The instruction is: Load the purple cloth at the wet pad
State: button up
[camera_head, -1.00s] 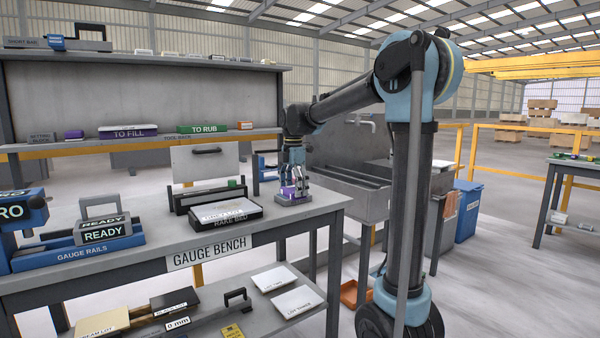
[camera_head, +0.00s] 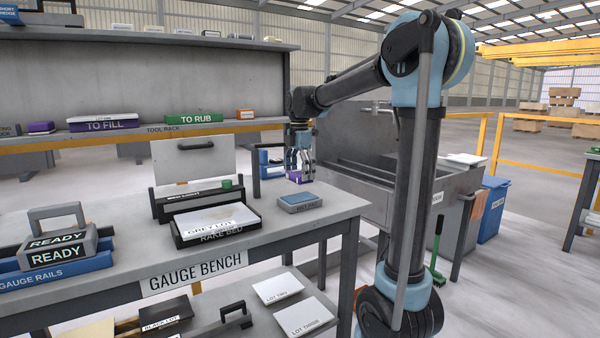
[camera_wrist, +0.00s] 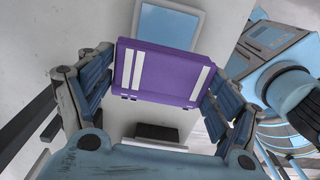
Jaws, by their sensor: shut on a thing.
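The purple cloth (camera_head: 303,177) is a flat purple block with white stripes, seen from above in the wrist view (camera_wrist: 158,71). My gripper (camera_head: 300,168) is shut on it, with a finger at each side. The wet pad (camera_head: 301,200), a blue-topped pad on a grey base, lies on the gauge bench near its right end. It also shows in the wrist view (camera_wrist: 168,26), beyond the cloth and partly hidden by it. The cloth appears raised and apart from the pad, just behind it in the head view.
A black rake bed tray (camera_head: 215,222) with a grey lot sits left of the pad. A lidded box (camera_head: 196,192) stands behind it. The tool rack (camera_head: 160,133) holds a purple TO FILL block and a green TO RUB block. A sink (camera_head: 400,180) is right of the bench.

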aim_at(300, 196)
jog(key=shift+d+f, duration=0.1)
jog(key=shift+f, duration=2.65)
jog(key=shift+f, duration=0.5)
jog(key=shift+r, duration=0.15)
jog(key=shift+r, duration=3.35)
